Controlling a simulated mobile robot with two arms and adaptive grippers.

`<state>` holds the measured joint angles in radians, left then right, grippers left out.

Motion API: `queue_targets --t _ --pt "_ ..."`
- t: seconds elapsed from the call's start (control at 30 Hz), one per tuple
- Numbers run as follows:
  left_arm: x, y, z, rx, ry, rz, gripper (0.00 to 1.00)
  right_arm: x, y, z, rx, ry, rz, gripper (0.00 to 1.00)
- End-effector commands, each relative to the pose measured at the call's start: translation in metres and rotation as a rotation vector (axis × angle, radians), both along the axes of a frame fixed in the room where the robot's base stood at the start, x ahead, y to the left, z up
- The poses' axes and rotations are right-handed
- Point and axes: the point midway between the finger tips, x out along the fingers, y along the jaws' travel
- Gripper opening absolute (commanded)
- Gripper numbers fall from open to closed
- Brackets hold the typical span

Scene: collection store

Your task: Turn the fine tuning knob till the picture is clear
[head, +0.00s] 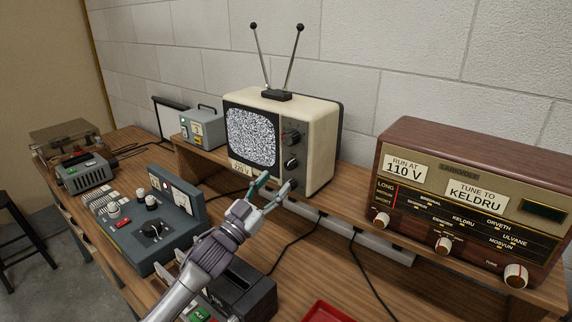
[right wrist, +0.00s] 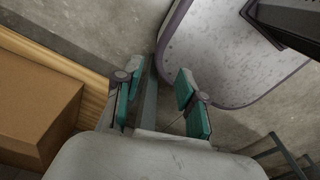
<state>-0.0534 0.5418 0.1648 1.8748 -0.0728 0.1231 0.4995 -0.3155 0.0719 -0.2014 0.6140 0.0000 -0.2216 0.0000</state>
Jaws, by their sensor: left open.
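A cream television (head: 325,135) stands on the wooden shelf with its screen (head: 251,136) full of grey static. On its dark control panel are an upper knob (head: 291,138) and a lower knob (head: 291,163). Something small and round shows by the fingertips at the panel's bottom; I cannot tell which knob is for fine tuning. My left gripper (head: 276,184) is open, with its fingers pointing at the lower part of the panel. I cannot tell whether they touch it. My right gripper (right wrist: 158,92) is open and empty above the floor, away from the television.
A wooden radio (head: 455,150) stands at the right of the shelf. A grey control box (head: 150,225) with knobs, a dark device (head: 245,290) and a red tray (head: 328,312) are on the bench below. Cables cross the bench. A cardboard box (right wrist: 35,110) is left of my right gripper.

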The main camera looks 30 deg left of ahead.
Motion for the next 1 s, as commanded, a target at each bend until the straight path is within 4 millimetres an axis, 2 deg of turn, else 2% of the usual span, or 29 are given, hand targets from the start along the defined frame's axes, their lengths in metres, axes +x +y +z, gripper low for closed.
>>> queue_targets --t 0.03,0.1,0.3,0.7,1.0 --pt "0.011 0.000 0.009 -0.002 -0.002 0.001 0.53 0.002 0.002 0.008 0.003 -0.002 -0.001 0.40" --pt "0.022 -0.002 0.013 0.000 -0.002 0.001 0.53 0.006 0.002 0.012 0.003 -0.008 -0.001 0.40" --pt "0.043 -0.004 0.019 -0.002 0.000 0.000 0.53 0.021 -0.001 0.020 0.000 -0.030 0.001 0.40" --pt "0.049 -0.005 0.019 -0.001 0.001 0.000 0.51 0.020 -0.008 0.020 -0.008 -0.028 0.002 0.40" --pt "0.048 -0.005 0.019 -0.001 0.001 0.000 0.01 0.015 -0.008 0.020 -0.009 -0.021 0.001 0.40"
